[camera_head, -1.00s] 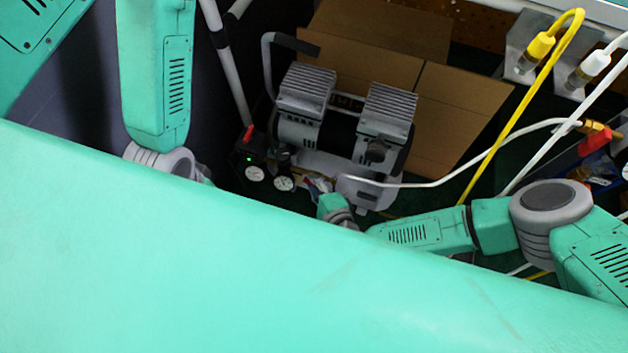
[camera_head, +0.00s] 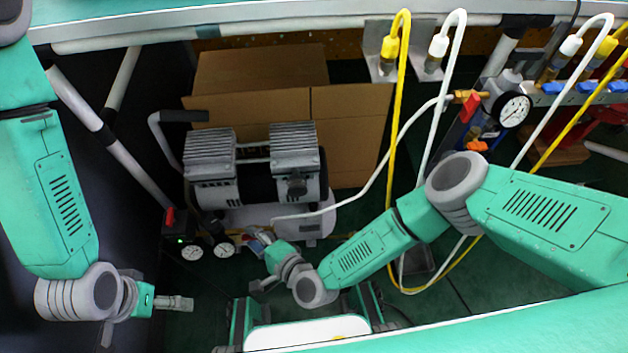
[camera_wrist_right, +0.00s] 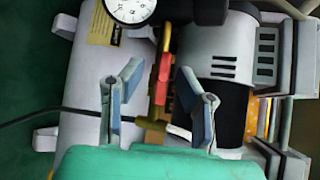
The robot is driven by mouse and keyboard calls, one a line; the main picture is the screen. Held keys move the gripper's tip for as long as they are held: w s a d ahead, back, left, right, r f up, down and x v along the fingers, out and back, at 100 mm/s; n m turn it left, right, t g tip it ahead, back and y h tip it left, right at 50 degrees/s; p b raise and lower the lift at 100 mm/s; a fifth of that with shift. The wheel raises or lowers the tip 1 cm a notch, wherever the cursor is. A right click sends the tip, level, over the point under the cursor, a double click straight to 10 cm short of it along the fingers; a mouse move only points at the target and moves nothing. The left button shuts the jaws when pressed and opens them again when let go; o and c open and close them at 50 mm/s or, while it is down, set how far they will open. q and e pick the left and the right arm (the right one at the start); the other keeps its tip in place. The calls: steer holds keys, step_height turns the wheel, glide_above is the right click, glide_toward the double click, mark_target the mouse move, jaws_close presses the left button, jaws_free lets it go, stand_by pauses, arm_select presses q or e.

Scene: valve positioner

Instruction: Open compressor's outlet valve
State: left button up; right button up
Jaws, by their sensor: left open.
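The compressor (camera_head: 255,175), grey with twin finned heads, stands on the floor in the head view. In the right wrist view its outlet valve shows as a red lever (camera_wrist_right: 163,76) on brass fittings, beside the silver tank (camera_wrist_right: 85,85). My right gripper (camera_wrist_right: 158,84) is open and empty, with the lever between its two fingers in the picture; I see no clear contact. In the head view the right gripper (camera_head: 262,242) is at the compressor's front, where the valve is hard to make out. My left gripper (camera_head: 175,303) is open and empty, low at left.
Small gauges (camera_head: 192,252) and a red-switched black box stand left of the compressor. A cardboard box (camera_head: 345,130) is behind it. A white hose (camera_head: 395,150) runs to brass fittings at upper right, near a large gauge (camera_head: 512,109). Yellow and white hoses hang beside my right arm.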

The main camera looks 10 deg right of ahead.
steer(key=shift+g, duration=0.3)
steer(key=n+g+h, duration=0.1)
steer(key=n, duration=0.1)
steer(key=n+g, duration=0.1)
steer(key=n, duration=0.1)
steer(key=shift+w+a+r+h, duration=0.1)
steer(key=shift+w+r+h, duration=0.1)
steer(key=shift+h, duration=0.2)
steer(key=s+d+r+n+g+h+p, duration=0.1)
steer(key=s+d+r+n+g+p, duration=0.1)
steer(key=s+d+r+p, duration=0.2)
steer(key=s+d+r+n+g+h+p, duration=0.1)
steer(key=s+d+r+p, duration=0.4)
steer(key=d, duration=0.6)
steer(key=s+d+r+n+g+h+p, duration=0.1)
steer(key=s+d+r+n+g+p, duration=0.2)
steer(key=d+r, duration=0.4)
steer(key=shift+s+d+r+n+p, duration=0.15)
steer(key=shift+s+d+n+p, duration=0.6)
steer(key=shift+s+n, duration=0.3)
steer(key=shift+w, duration=0.1)
steer(key=s+d+r+n+g+h+p, duration=0.1)
steer(key=d+r+h+p, duration=0.3)
steer(key=d+r, duration=0.8)
steer(key=d+n, duration=0.1)
steer(key=d, duration=0.2)
steer(key=shift+s+h+p, duration=0.2)
steer(key=shift+h+p, duration=0.15)
steer(key=shift+h, duration=0.05)
